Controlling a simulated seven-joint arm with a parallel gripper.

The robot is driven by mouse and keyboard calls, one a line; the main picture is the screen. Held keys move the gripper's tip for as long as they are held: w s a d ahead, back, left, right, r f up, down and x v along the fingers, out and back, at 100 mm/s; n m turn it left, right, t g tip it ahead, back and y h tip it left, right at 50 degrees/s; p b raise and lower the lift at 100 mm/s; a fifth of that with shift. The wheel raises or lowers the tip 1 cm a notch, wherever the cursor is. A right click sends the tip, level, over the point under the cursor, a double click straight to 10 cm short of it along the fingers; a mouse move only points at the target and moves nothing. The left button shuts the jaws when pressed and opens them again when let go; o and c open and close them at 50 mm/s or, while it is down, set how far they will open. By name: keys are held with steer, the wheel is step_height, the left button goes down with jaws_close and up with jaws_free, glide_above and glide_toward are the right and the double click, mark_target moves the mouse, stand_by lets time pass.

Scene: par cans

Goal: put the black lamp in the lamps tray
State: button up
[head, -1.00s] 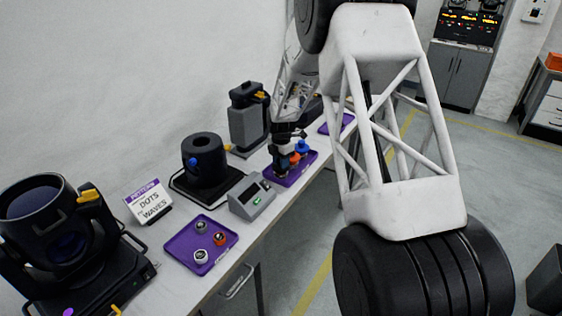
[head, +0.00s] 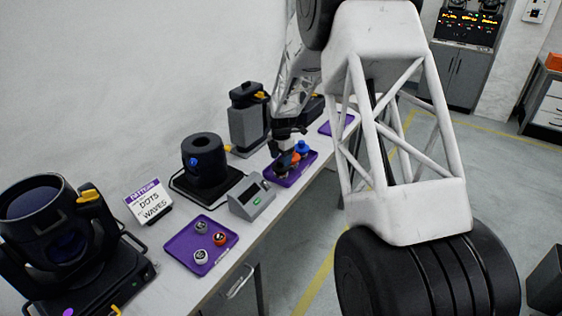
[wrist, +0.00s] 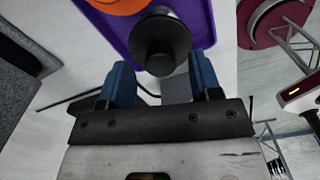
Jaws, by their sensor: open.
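The black lamp (wrist: 160,42) shows in the wrist view as a dark round body with a wider rim, over the purple middle tray (wrist: 203,25). My gripper (wrist: 160,78) is open, with its two blue-padded fingers apart on either side of the lamp's near end. I see no finger contact. In the head view my gripper (head: 286,153) hangs over the middle tray (head: 311,163), next to an orange lamp (head: 295,158) and a blue lamp (head: 302,147). The black lamp (head: 281,170) is small and dark there, partly hidden by the gripper. No tray label is readable.
A near purple tray (head: 182,248) holds three small round pieces. A grey box (head: 252,200) stands between the trays. Large black stage lights (head: 205,160) line the wall side. Another purple tray (head: 347,121) lies farther along the bench. A sign (head: 148,201) stands at the left.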

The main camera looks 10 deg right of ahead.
step_height(320, 180, up, 10)
stand_by(0.5)
steer(key=shift+r, duration=0.15)
stand_by(0.4)
steer(key=s+r+m+t, duration=0.1)
steer(key=s+r+m, duration=0.6)
steer(key=s, duration=0.7)
steer(key=s+r+m, duration=0.5)
steer(key=s+r, duration=0.4)
steer(key=s, duration=0.4)
steer(key=s+a+f+m+t, duration=0.1)
steer(key=s+m, duration=1.1)
steer(key=s, duration=1.5)
steer(key=shift+s+f+t, duration=0.3)
steer(key=shift+s+f, duration=0.05)
steer(key=shift+s, duration=0.05)
